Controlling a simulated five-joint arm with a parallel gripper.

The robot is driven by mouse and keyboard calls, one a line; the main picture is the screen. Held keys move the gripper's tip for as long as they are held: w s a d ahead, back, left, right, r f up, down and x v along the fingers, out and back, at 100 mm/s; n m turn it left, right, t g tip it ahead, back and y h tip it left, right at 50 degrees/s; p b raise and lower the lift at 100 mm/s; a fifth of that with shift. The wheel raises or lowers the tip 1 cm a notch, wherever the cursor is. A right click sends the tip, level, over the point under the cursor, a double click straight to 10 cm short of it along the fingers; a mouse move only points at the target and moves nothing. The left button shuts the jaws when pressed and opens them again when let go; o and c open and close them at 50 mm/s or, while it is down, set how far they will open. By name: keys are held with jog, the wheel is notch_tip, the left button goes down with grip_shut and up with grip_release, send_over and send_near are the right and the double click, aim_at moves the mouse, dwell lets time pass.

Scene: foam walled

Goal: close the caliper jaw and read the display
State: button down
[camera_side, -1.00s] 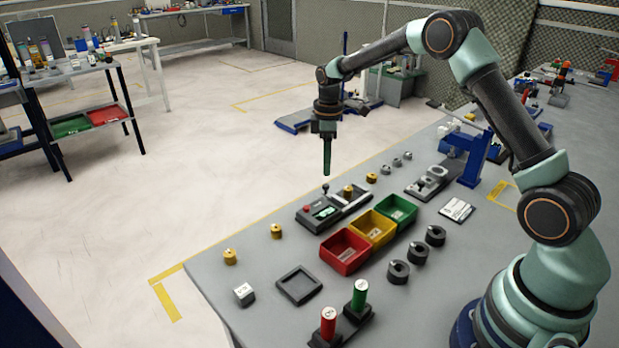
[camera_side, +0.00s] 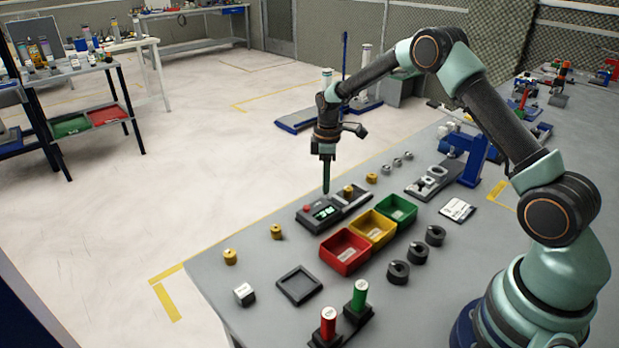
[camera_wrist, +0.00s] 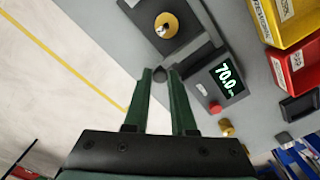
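The caliper (camera_side: 333,209) is a dark fixture lying on the grey bench, with a lit display and a red button. In the wrist view its display (camera_wrist: 227,79) reads 70.0 in green; the unit is too small to read. A brass ring (camera_wrist: 167,25) sits on the fixture, beyond my fingers; it also shows in the side view (camera_side: 348,190). My gripper (camera_side: 326,190) points straight down at the fixture. In the wrist view my green fingers (camera_wrist: 160,76) are apart, with the small dark jaw knob (camera_wrist: 159,73) between their tips. Whether they touch it I cannot tell.
Red (camera_side: 344,251), yellow (camera_side: 372,229) and green (camera_side: 397,210) bins stand close in front of the caliper. Black rings (camera_side: 417,252) lie to the right of the bins. The bench edge runs close behind the caliper.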

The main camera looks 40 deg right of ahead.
jog(key=d, duration=0.4)
jog(key=shift+d, duration=0.25)
jog(key=c, duration=1)
grip_release()
jog(key=shift+r, duration=0.15)
notch_tip(320, 180, up, 12)
jog(key=shift+f, duration=0.1)
